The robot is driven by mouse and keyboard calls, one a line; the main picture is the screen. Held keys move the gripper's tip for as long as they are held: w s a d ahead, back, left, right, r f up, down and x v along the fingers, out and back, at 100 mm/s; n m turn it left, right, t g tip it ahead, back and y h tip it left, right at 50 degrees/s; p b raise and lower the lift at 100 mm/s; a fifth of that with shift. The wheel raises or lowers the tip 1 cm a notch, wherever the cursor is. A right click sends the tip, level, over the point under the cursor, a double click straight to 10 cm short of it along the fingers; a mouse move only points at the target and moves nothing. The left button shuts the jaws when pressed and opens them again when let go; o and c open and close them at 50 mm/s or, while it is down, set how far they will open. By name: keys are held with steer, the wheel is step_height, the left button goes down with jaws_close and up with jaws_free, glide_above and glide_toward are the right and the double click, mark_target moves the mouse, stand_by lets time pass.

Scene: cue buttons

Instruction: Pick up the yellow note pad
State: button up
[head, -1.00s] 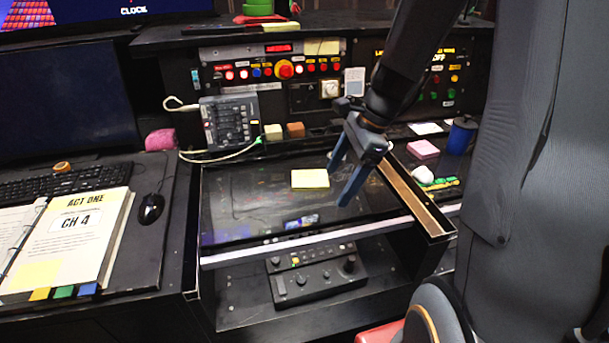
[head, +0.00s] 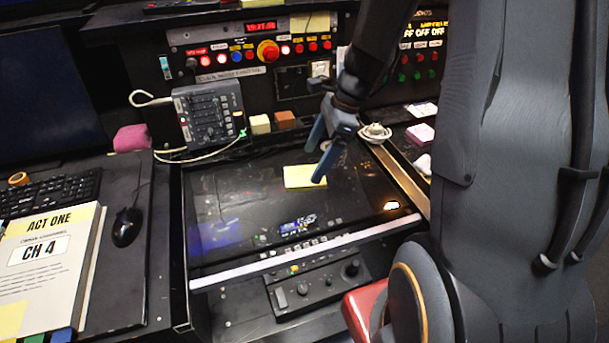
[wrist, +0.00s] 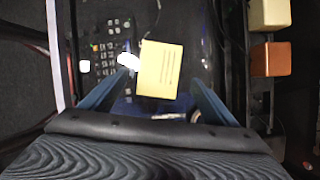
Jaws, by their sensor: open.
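The yellow note pad (head: 304,177) lies flat on the glossy black desk panel (head: 230,200) in the head view. In the wrist view the pad (wrist: 160,70) shows just ahead of the fingertips, near the middle between them. My gripper (head: 318,160) is open and empty, with its two blue fingers pointing down over the right part of the pad in the head view. The gripper also shows in the wrist view (wrist: 162,86). I cannot tell the exact height of the fingertips above the pad.
A grey control box (head: 209,115) with a cable stands behind left. A cream block (head: 260,124) and a brown block (head: 285,119) sit at the back edge.

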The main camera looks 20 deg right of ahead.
mark_target(306, 175)
steer(key=shift+p+x, duration=0.35)
steer(key=shift+x, duration=1.8)
steer(key=shift+s, duration=0.15)
steer(key=c, duration=1.2)
steer(key=shift+r, duration=0.1)
